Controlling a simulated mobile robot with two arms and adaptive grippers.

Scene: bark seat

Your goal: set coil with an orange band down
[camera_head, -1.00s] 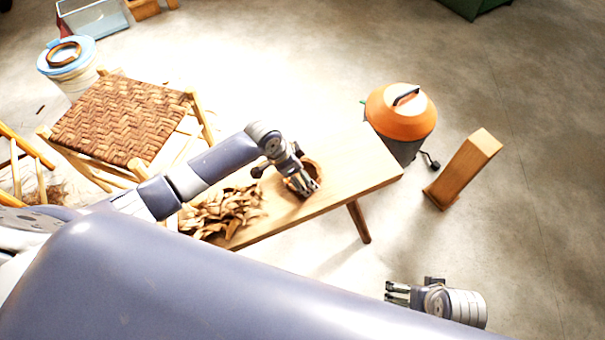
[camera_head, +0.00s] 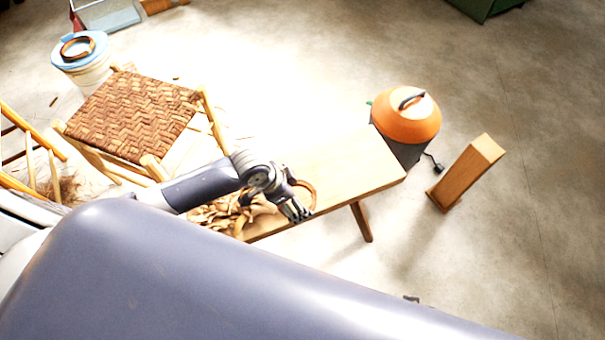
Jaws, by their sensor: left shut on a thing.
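A brown ring-shaped coil (camera_head: 308,188) shows at the front edge of the wooden bench (camera_head: 345,165). My left gripper (camera_head: 297,210) is shut on its near side. The fingers and wrist hide part of the coil, and I cannot make out a separate orange band on it. I cannot tell whether the coil touches the bench top or hangs just above it. The fingers of my right gripper are hidden behind my own body.
Bark strips (camera_head: 225,212) lie on the bench's left part; its right part is clear. A woven-seat stool (camera_head: 135,112) stands left. A blue-lidded bucket (camera_head: 65,62) bears another coil (camera_head: 77,47). An orange-topped bin (camera_head: 406,120) and a wooden post (camera_head: 465,172) stand right.

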